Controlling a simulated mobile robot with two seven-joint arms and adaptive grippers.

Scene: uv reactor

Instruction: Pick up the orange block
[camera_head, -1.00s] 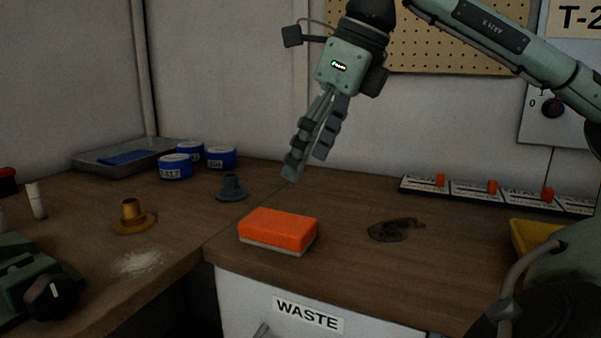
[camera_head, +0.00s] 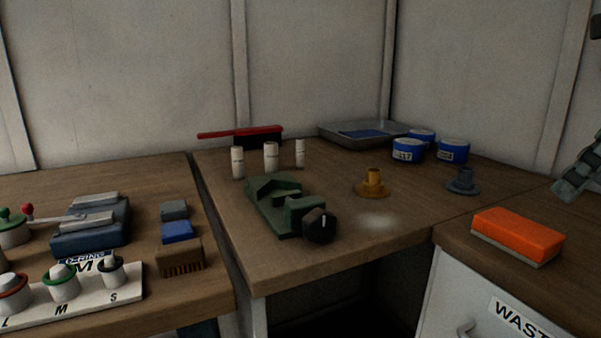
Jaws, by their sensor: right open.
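The orange block (camera_head: 519,235), a flat orange slab with a pale underside, lies on the wooden counter at the right of the head view, above the cabinet with the waste label. My right gripper (camera_head: 566,190) shows only in part at the right edge. Its fingers hang above and to the right of the block in the picture, apart from it, open and empty. The rest of that gripper is cut off by the frame. My left gripper is not in view.
A grey flanged part (camera_head: 462,182) and a brass flanged part (camera_head: 372,184) stand behind and left of the block. Blue tins (camera_head: 453,151) and a metal tray (camera_head: 335,137) are at the back. A green fixture (camera_head: 275,203) with a black knob stands mid-table.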

